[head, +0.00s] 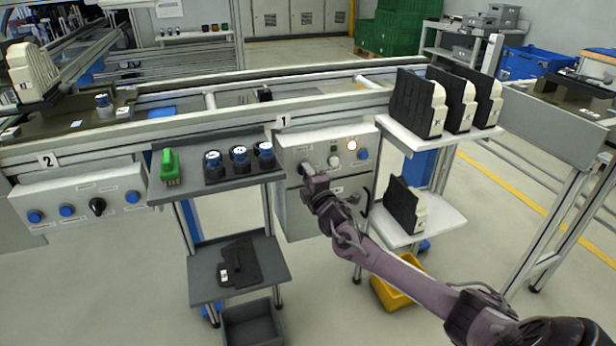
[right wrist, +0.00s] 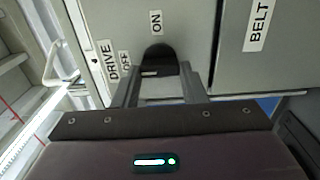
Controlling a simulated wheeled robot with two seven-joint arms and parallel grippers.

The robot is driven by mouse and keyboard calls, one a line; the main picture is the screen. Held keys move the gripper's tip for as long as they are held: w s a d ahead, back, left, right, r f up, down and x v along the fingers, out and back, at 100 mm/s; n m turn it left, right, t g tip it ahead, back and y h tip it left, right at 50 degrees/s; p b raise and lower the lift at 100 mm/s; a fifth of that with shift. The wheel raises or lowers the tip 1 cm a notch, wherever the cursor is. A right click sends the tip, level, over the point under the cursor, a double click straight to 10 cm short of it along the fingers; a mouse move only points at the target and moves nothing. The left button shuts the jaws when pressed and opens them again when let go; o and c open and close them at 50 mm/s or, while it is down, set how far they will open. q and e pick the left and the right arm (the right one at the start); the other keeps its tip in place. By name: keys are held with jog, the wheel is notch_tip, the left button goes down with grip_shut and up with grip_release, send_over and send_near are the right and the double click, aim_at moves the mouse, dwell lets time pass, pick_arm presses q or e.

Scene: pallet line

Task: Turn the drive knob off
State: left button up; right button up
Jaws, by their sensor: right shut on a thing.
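The control panel (head: 340,135) under the number 1 sign is grey, with a lit lamp (head: 352,143) on it. The black drive knob (right wrist: 158,57) shows in the right wrist view, beside the DRIVE, OFF and ON labels. My right gripper (right wrist: 155,80) is shut on this knob, with one finger on each side. A short white mark shows on the knob, but I cannot tell clearly which label it points to. In the head view my right gripper (head: 308,170) is at the left part of the panel and hides the drive knob. My left gripper is not in view.
A dark knob (head: 334,161) and a blue button (head: 363,153) sit right of my gripper. A shelf with several blue-topped parts (head: 239,155) stands left. White shelves (head: 420,145) with black and white units stand right. Panel 2 (head: 80,205) is far left.

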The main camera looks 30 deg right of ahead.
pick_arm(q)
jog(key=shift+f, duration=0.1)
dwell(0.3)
pick_arm(e)
jog(key=o, duration=1)
jog(key=shift+s, duration=0.1)
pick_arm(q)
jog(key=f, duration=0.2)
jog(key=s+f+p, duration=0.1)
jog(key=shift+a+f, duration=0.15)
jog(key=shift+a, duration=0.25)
pick_arm(e)
jog(key=v, duration=0.7)
jog(key=shift+s+a, duration=0.15)
jog(key=shift+s, duration=0.15)
